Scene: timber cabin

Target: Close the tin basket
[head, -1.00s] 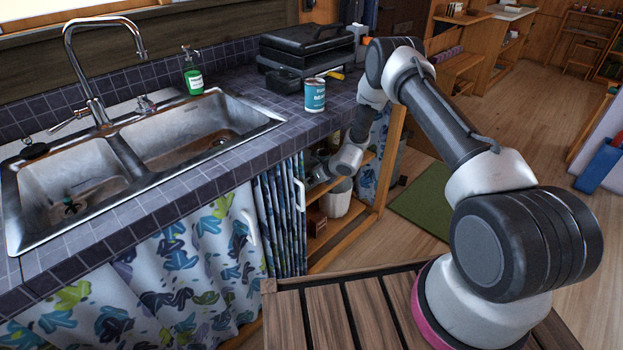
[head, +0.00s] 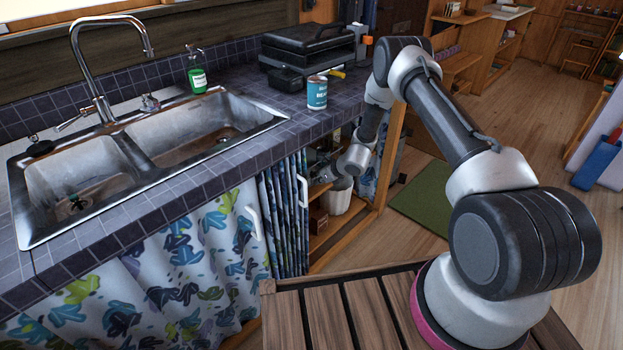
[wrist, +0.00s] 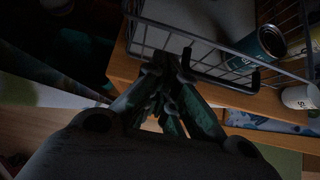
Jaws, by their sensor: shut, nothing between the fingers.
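The tin basket (wrist: 221,46) is a wire basket at the top right of the wrist view, with a dark handle (wrist: 256,80) on its front. A blue-labelled tin (wrist: 262,44) lies tilted inside it, and a pale tin (wrist: 300,96) sits at its right end. My gripper (wrist: 168,62) is shut and empty. Its fingertips are at the basket's front wires; I cannot tell whether they touch. In the head view my gripper reaches into the open shelf under the counter, and the basket is largely hidden there.
A patterned curtain (head: 185,260) hangs left of the opening. A white bin (head: 337,197) stands low in the shelving. A blue can (head: 317,92) stands on the tiled counter (head: 245,145) above. Wooden floor and a green mat (head: 425,190) lie to the right.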

